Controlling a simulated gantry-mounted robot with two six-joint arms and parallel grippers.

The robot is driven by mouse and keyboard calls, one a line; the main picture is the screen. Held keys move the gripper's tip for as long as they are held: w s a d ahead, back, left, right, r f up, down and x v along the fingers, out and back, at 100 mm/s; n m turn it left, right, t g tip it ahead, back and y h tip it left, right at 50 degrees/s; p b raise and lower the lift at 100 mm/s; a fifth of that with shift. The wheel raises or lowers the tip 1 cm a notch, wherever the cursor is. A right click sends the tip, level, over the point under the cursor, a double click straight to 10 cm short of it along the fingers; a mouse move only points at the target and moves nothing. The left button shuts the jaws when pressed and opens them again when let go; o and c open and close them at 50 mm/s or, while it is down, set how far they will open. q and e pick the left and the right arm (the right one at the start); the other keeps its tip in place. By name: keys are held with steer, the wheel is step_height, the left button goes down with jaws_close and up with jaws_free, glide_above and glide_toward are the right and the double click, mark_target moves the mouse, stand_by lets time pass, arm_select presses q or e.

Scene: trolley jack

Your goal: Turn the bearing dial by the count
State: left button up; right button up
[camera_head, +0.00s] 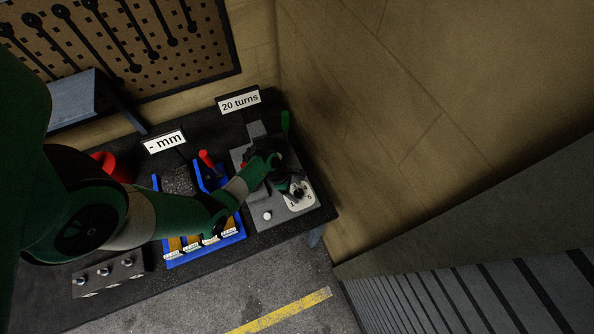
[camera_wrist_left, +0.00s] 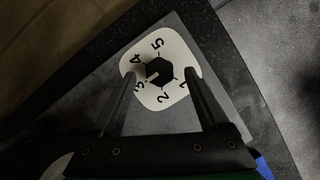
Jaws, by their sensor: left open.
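The bearing dial is a dark hexagonal knob on a white plate (camera_head: 302,201) with numbers around it, near the right end of the bench. In the left wrist view the knob (camera_wrist_left: 158,72) sits mid-plate, with numbers 1 to 5 around it. A pale mark on it points toward 3. My left gripper (camera_head: 290,187) is over the dial. In the wrist view its open fingers (camera_wrist_left: 160,76) lie on either side of the knob with gaps; I cannot tell their height above the plate. My right gripper is not in view.
A sign reading "20 turns" (camera_head: 240,101) stands behind the dial's grey base, and a "- mm" sign (camera_head: 165,141) is further left. A white button (camera_head: 267,215) is beside the dial. A blue rack (camera_head: 232,239), a knobbed block (camera_head: 108,273) and a green upright (camera_head: 285,121) are nearby.

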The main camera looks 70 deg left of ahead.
arm_select(q)
steer(key=shift+x, duration=0.8)
steer(key=shift+r, duration=0.1)
steer(key=shift+c, duration=0.3)
jaws_close()
